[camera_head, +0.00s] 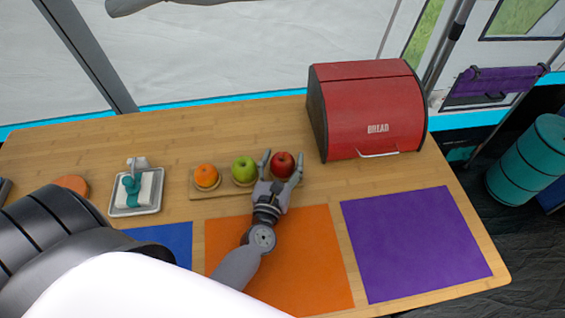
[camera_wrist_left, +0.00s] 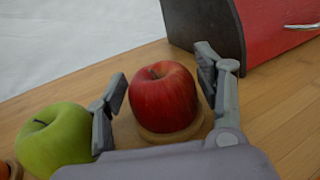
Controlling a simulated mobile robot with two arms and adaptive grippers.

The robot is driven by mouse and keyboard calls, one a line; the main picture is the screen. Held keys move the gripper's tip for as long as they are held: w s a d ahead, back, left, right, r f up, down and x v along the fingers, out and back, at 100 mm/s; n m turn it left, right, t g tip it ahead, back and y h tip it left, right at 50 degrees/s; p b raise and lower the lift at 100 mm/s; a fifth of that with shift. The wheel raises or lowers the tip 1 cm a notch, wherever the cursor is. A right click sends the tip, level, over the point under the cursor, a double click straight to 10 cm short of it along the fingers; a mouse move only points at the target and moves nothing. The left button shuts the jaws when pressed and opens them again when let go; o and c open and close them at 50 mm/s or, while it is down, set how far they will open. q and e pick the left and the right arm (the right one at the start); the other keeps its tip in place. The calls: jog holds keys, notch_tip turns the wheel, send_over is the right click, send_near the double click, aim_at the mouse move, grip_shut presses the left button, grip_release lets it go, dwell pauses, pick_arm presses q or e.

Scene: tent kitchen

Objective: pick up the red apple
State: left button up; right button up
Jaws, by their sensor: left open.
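The red apple (camera_head: 283,164) sits at the right end of a wooden holder on the table, in a row with a green apple and an orange. My left gripper (camera_head: 282,166) is open, with one finger on each side of the red apple. In the left wrist view, the red apple (camera_wrist_left: 163,97) stands between the open fingertips (camera_wrist_left: 162,85) on a round wooden base. Its left finger is between the red apple and the green apple. I cannot tell whether either finger touches the red apple. My right gripper is not seen.
The green apple (camera_head: 244,169) and orange (camera_head: 206,176) stand to the left on the holder (camera_head: 225,191). A red bread box (camera_head: 368,110) stands behind and right. A dish with a white block (camera_head: 137,190) is at left. Orange (camera_head: 313,260), purple (camera_head: 415,242) and blue (camera_head: 168,240) mats lie in front.

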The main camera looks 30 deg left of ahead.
aim_at(283, 158)
pick_arm(q)
jog(key=shift+c, duration=0.4)
jog(key=c, duration=1)
jog(key=shift+o, duration=0.2)
jog(key=shift+r, duration=0.2)
notch_tip(283, 158, up, 20)
jog(key=p, duration=1.8)
jog(key=shift+f, duration=0.15)
